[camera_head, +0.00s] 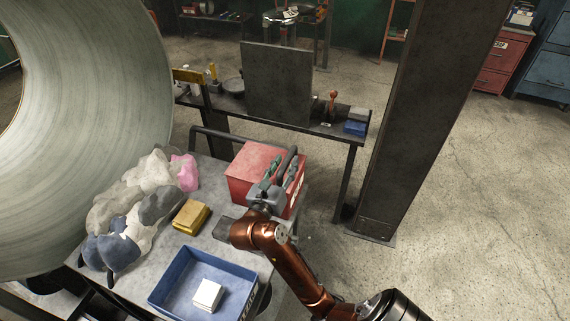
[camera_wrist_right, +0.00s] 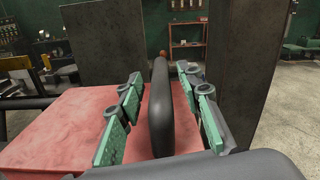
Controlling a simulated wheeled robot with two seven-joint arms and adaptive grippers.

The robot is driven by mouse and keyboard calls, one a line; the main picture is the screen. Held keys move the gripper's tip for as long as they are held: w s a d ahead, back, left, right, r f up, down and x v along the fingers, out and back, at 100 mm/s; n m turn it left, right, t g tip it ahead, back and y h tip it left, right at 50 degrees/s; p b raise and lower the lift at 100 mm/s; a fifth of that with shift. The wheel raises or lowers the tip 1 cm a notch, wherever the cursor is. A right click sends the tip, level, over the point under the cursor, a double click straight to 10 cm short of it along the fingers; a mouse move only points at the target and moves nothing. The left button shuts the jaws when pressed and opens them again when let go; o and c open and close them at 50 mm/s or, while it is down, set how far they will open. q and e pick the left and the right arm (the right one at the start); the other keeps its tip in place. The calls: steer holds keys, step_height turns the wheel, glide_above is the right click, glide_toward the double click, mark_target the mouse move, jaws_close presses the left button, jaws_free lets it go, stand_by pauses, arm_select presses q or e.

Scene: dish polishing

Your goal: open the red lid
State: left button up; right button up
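The red lid (camera_head: 253,162) tops a red box on the grey table and looks closed. It also fills the lower left of the right wrist view (camera_wrist_right: 70,125). A dark bar-shaped handle (camera_wrist_right: 161,105) stands up from the lid. My right gripper (camera_head: 281,174) is over the right side of the box. In the wrist view its green-padded fingers stand on either side of the handle, with gaps to it, so the gripper is open and around the handle without visible contact. My left gripper is not in view.
A blue tray (camera_head: 167,284) with a white block sits at the table's front. A yellow block (camera_head: 191,216) and crumpled cloths (camera_head: 130,212) lie left. A large curved metal piece (camera_head: 95,130) fills the upper left. A dark column (camera_head: 420,100) stands right, and a bench (camera_head: 345,137) stands behind.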

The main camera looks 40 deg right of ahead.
steer(key=shift+c, duration=0.5)
jaws_close()
